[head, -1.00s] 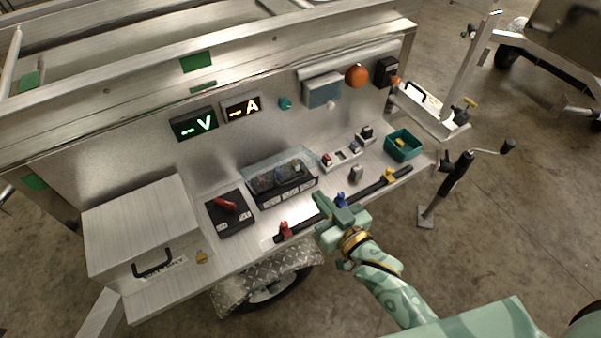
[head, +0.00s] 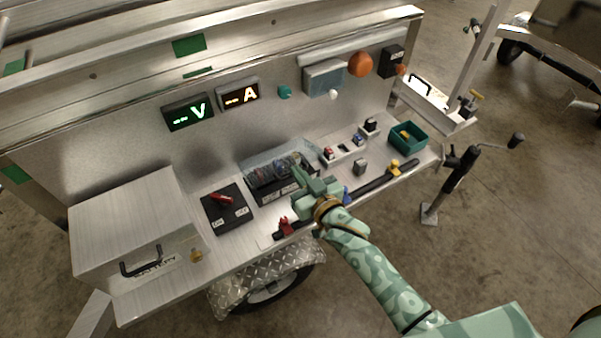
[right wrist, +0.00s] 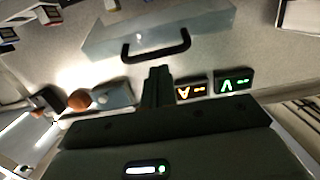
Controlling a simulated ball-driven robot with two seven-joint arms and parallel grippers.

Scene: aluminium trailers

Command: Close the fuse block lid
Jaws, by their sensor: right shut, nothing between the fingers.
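The fuse block (head: 282,190) is a black base on the trailer's bench, with fuses showing inside. Its clear lid (head: 262,158) appears raised, leaning back toward the upright panel. In the right wrist view the lid (right wrist: 205,28) is a pale see-through plate with a black handle (right wrist: 157,47) along its edge toward the meters. My right gripper (head: 297,174) is shut and empty at the right part of the fuse block, hiding some of it. In the right wrist view its fingertips (right wrist: 157,73) are close to the handle; contact cannot be told. My left gripper is out of view.
A black switch plate with a red lever (head: 222,199) and a metal box (head: 135,215) stand left. Breakers (head: 345,148), a black rail (head: 372,184) with coloured clamps and a green bin (head: 408,138) lie right. Meters (head: 188,113) sit on the panel behind.

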